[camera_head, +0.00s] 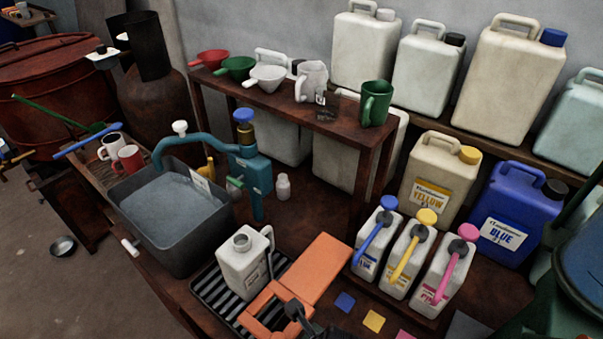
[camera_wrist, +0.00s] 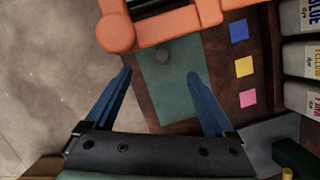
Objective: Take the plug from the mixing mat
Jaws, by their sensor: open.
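The mixing mat (camera_wrist: 178,95) is a flat grey-green sheet on the brown bench, in the middle of the wrist view. A small dark grey round plug (camera_wrist: 165,54) lies on the upper part of the mat. My gripper (camera_wrist: 158,73) is open and empty, its two blue fingers spread wide. In the wrist picture the plug shows a little beyond the fingertips and between their lines. The height of the fingers above the mat is hard to tell. In the head view I cannot make out the plug or mat.
Blue (camera_wrist: 239,31), yellow (camera_wrist: 244,67) and pink (camera_wrist: 248,98) squares lie right of the mat. Small labelled jugs with pumps (camera_head: 408,258) stand beyond. A white jug (camera_head: 243,263) stands on a black slatted tray (camera_head: 205,292). A grey basin (camera_head: 170,220) is at left.

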